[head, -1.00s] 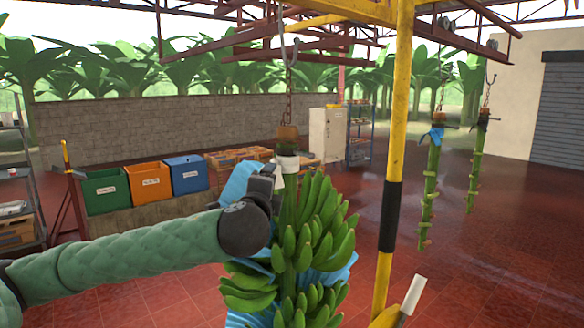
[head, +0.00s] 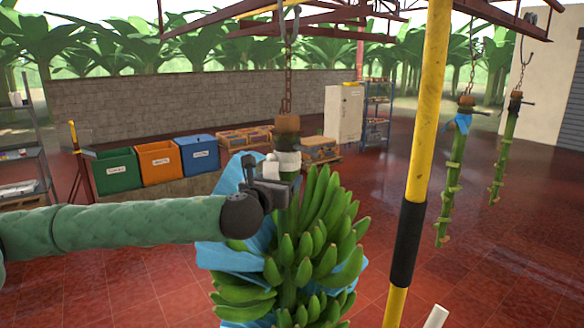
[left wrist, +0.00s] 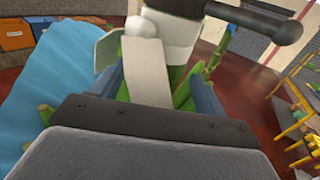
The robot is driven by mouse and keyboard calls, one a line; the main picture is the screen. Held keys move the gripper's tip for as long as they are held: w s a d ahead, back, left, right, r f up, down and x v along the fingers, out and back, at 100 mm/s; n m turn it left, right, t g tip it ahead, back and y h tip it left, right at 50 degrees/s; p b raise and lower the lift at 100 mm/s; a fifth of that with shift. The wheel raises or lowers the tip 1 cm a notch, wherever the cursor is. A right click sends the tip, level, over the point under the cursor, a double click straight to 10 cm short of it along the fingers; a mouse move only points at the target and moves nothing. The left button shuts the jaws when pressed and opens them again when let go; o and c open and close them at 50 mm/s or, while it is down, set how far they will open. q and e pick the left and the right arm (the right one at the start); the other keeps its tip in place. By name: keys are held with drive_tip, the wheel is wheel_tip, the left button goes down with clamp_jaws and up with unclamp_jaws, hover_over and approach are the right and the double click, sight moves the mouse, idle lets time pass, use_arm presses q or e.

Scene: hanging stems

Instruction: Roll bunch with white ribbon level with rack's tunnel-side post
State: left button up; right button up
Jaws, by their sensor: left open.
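The green banana bunch (head: 310,245) hangs from a chain at the centre of the head view, with blue plastic sheet (head: 225,255) around it. The white ribbon (head: 287,160) is tied round its stem just below the brown top; its tail also shows in the left wrist view (left wrist: 147,72). My left gripper (head: 285,192) is at the stem just under the ribbon. In the left wrist view my left gripper (left wrist: 162,92) has its fingers apart on either side of the green stem. Finger contact with the stem is unclear. My right gripper is not in view.
A yellow post (head: 425,110) with a black band stands right of the bunch. Two bare stems (head: 450,190) hang further right. Green, orange and blue bins (head: 160,162), a shelf rack (head: 20,165) at far left and a blue rack (head: 377,115) stand behind. The red floor at right is open.

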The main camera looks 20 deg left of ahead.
use_arm(q)
drive_tip(key=shift+w+d+r+p, duration=0.1)
drive_tip(key=shift+w+r+p, duration=0.1)
drive_tip(key=shift+w+p, duration=0.25)
drive_tip(key=shift+w+d+r+p, duration=0.15)
drive_tip(key=shift+w+p, duration=0.1)
drive_tip(key=shift+w, duration=0.3)
drive_tip(key=w+p, duration=0.1)
drive_tip(key=w, duration=0.2)
drive_tip(key=shift+w+f+p, duration=0.2)
drive_tip(key=shift+w+p, duration=0.5)
drive_tip(key=shift+w, duration=0.25)
drive_tip(key=shift+f, duration=0.1)
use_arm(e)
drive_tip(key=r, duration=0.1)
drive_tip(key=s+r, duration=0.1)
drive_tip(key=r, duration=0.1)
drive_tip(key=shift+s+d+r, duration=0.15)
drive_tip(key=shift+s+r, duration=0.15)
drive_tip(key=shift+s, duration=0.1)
use_arm(q)
drive_tip(key=shift+w, duration=0.1)
drive_tip(key=c, duration=1.3)
drive_tip(key=shift+f, duration=0.1)
drive_tip(key=shift+c, duration=0.2)
